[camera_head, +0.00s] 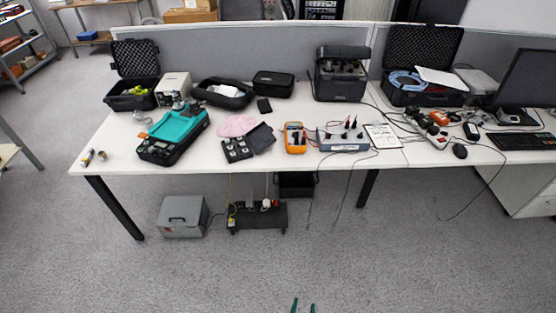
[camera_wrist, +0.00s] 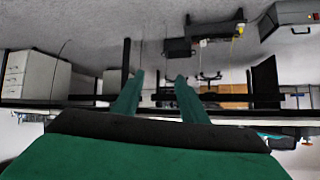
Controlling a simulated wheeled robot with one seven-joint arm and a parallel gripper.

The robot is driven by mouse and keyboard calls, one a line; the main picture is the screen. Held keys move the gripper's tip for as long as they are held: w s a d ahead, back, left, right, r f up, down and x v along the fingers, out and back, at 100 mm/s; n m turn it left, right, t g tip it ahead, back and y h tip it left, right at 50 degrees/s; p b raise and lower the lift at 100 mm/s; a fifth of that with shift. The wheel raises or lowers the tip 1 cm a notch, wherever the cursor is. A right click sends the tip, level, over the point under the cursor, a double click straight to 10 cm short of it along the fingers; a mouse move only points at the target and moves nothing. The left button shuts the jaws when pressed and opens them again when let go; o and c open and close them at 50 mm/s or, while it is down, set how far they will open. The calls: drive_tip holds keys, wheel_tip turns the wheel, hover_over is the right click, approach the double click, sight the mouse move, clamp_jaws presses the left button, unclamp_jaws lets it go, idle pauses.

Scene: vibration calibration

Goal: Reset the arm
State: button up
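My gripper (camera_head: 304,304) shows only as two green fingertips at the bottom edge of the head view, over the grey carpet and well in front of the table. In the wrist view my gripper (camera_wrist: 160,76) shows two green fingers standing apart with nothing between them. It is open and empty. The wrist picture appears upside down, with the floor at the top and the table edge (camera_wrist: 70,104) as a dark band across the middle. The rest of my arm is not visible in the head view.
A white table (camera_head: 330,168) holds a teal-and-black device (camera_head: 178,128), an orange meter (camera_head: 294,137), open black cases and a monitor (camera_head: 527,78). A grey box (camera_head: 183,217) and a black cart (camera_head: 258,218) stand beneath. The carpet (camera_head: 400,265) in front is clear.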

drive_tip(key=s+a+r+n+t+y, duration=0.1)
drive_tip(key=s+a+r, duration=0.3)
drive_tip(key=s+r, duration=0.5)
drive_tip(key=s+a+r+n+t+y, duration=0.1)
drive_tip(key=s+a+r+n+t, duration=0.2)
drive_tip(key=s+r, duration=0.6)
wheel_tip(320, 180, up, 8)
drive_tip(key=shift+s+a+f+y, duration=0.15)
drive_tip(key=shift+s+a+y, duration=0.2)
drive_tip(key=shift+a, duration=0.45)
